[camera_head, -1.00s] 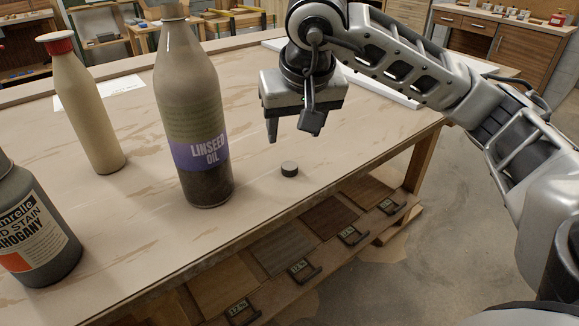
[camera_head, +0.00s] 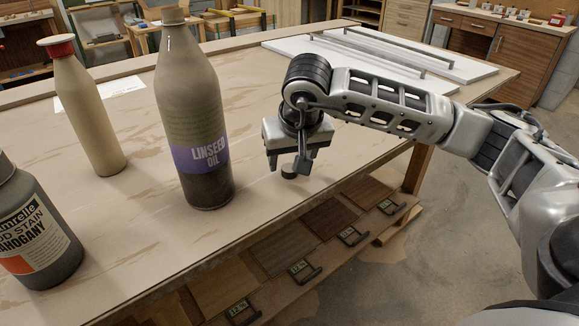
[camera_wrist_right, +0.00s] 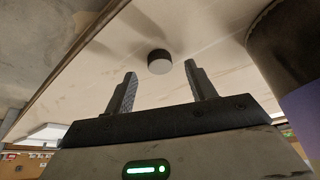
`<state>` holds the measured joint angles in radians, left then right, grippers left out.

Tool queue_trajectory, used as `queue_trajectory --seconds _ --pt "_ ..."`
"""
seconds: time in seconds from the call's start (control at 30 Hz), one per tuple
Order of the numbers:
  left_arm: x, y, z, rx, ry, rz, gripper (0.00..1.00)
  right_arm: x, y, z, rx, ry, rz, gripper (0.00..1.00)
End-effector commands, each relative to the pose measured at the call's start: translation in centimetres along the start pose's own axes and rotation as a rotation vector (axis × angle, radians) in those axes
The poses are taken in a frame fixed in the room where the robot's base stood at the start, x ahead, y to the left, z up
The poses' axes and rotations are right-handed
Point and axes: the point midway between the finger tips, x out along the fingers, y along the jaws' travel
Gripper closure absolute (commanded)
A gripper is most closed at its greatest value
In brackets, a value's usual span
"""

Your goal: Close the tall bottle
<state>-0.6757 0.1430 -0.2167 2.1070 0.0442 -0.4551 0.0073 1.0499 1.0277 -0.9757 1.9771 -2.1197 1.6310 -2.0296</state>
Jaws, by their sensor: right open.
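The tall linseed oil bottle (camera_head: 205,110) stands upright on the workbench, with a purple label band; its neck top is near the upper picture edge. A small dark round cap (camera_head: 289,171) lies on the bench to the right of the bottle, near the front edge. My right gripper (camera_head: 287,163) is open and points down just over the cap, partly covering it. In the right wrist view the cap (camera_wrist_right: 160,63) shows between and just beyond the two open fingers (camera_wrist_right: 160,84), and the bottle (camera_wrist_right: 292,50) stands at the right. My left gripper is not seen.
A pale bottle with a red-and-white top (camera_head: 85,110) stands left of the tall bottle. A dark wood stain bottle (camera_head: 30,230) is at the front left. White panels with rails (camera_head: 375,55) lie at the back right. The bench (camera_head: 135,215) is clear around the cap.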

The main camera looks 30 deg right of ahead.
Motion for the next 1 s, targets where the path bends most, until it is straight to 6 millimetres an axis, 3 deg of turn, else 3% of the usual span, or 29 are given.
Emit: queue_trajectory --seconds 0.2,0.53,0.57,0.7,1.0 --pt "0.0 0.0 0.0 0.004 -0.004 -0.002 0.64 2.2 0.0 0.0 -0.001 0.0 0.0 0.44" --pt "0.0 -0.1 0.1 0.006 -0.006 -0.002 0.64 2.2 0.0 0.0 -0.001 0.001 -0.001 0.44" --pt "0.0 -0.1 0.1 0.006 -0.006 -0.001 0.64 2.2 0.0 0.0 -0.001 0.001 -0.001 0.5" --pt "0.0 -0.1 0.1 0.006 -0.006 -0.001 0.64 2.2 0.0 0.0 -0.001 0.001 -0.001 0.89" --pt "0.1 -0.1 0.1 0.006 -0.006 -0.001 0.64 2.2 0.0 0.0 -0.001 0.001 -0.001 0.92"
